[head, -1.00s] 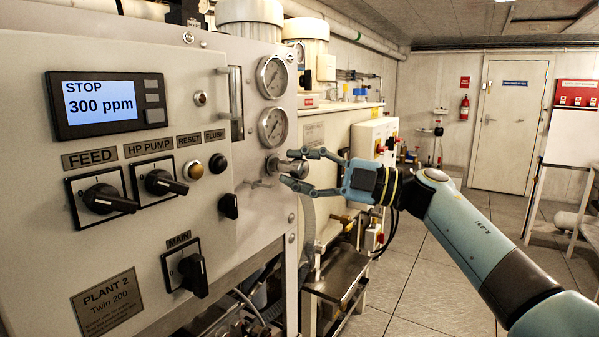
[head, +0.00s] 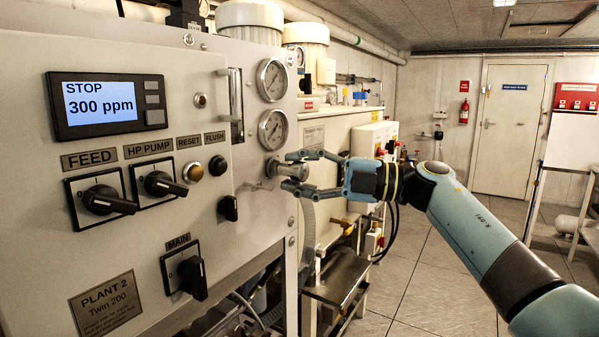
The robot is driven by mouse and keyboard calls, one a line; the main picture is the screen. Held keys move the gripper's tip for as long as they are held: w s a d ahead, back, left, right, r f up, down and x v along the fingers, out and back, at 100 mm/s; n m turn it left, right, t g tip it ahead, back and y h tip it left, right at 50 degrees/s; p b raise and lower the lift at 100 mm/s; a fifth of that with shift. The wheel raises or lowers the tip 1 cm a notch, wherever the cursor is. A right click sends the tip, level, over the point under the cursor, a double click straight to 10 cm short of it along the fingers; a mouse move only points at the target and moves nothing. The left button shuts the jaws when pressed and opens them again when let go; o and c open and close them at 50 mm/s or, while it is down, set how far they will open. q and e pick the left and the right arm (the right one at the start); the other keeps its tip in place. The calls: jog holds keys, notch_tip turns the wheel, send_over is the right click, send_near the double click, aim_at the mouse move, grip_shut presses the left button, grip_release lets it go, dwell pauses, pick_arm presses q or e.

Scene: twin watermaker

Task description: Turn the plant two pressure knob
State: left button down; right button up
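The plant two panel (head: 140,225) fills the left of the head view and carries a "PLANT 2 Twin 200" plate (head: 106,299). A metallic pressure knob (head: 290,170) sticks out at the panel's right edge, below two round gauges. My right gripper (head: 291,172) reaches in from the right, with one finger above the knob and one below it. The fingertips are very close to the knob; I cannot tell whether they touch it. My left gripper is not in view.
The display (head: 107,104) reads STOP, 300 ppm. A black valve handle (head: 228,208) and the MAIN switch (head: 187,275) sit left of and below the knob. A metal step (head: 338,275) stands below my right gripper.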

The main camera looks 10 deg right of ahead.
jog(key=o, duration=0.4)
jog(key=shift+o, duration=0.2)
jog(key=r+v, duration=0.1)
jog(key=v, duration=1.1)
jog(key=shift+f, duration=0.4)
